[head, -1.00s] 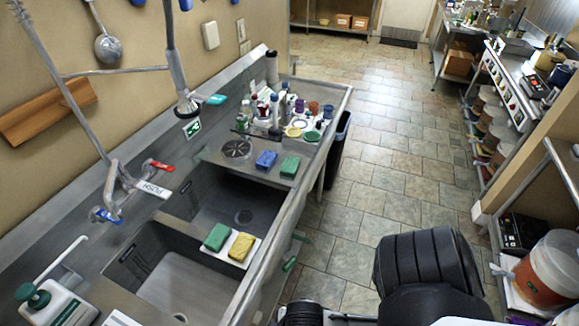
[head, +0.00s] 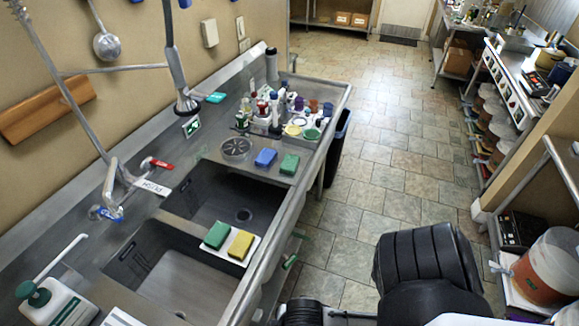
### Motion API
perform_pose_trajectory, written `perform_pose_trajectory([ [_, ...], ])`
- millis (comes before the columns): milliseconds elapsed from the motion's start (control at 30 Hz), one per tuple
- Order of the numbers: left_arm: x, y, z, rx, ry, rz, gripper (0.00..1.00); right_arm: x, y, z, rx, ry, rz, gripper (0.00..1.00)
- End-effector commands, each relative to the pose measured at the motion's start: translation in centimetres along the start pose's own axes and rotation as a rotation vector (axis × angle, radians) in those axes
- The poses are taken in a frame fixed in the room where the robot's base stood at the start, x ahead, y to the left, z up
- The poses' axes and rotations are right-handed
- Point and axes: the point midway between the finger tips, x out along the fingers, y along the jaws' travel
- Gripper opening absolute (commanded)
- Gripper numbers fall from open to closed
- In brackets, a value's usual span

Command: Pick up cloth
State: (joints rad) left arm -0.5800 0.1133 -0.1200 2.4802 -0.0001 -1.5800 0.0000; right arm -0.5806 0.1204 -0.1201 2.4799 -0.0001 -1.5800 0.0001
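I cannot make out a cloth for certain. A flat white item (head: 122,318) lies at the bottom edge beside the near sink basin, cut off by the frame, and I cannot tell if it is cloth or paper. Green and yellow sponge-like blocks (head: 240,245) rest on the divider between the two basins. A blue block (head: 265,158) and a green block (head: 289,164) lie on the far drainboard. Neither of my grippers shows.
The steel sink (head: 290,215) runs along the left wall with a faucet (head: 118,190) above it. Bottles and jars (head: 285,110) crowd its far end. A pump bottle (head: 55,303) stands at the near left. Shelving with an orange bucket (head: 550,268) is at right. The tiled floor between is clear.

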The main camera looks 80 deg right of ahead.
Motion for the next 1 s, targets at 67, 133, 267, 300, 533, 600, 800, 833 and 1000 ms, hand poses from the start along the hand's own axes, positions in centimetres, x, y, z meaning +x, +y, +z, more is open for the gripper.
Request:
perform_pose_trajectory([
  [67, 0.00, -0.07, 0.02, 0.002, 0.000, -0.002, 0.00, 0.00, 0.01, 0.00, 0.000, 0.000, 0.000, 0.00],
  [133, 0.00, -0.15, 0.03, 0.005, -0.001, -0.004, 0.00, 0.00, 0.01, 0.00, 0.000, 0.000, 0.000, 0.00],
  [267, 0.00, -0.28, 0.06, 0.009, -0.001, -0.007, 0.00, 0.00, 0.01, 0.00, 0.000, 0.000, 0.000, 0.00],
  [300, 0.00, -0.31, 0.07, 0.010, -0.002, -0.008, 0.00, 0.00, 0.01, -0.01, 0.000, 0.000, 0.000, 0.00],
  [533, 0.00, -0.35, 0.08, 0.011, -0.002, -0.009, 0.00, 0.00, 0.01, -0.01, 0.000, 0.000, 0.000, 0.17],
  [600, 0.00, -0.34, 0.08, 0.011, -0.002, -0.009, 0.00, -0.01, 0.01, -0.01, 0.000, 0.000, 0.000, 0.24],
  [800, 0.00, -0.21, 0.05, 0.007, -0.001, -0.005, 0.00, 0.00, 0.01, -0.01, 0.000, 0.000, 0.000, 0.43],
  [833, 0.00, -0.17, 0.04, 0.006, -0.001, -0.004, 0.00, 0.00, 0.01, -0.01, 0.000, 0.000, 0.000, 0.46],
  [1000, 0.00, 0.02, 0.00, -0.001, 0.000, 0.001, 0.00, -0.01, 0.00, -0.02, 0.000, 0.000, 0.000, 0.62],
])
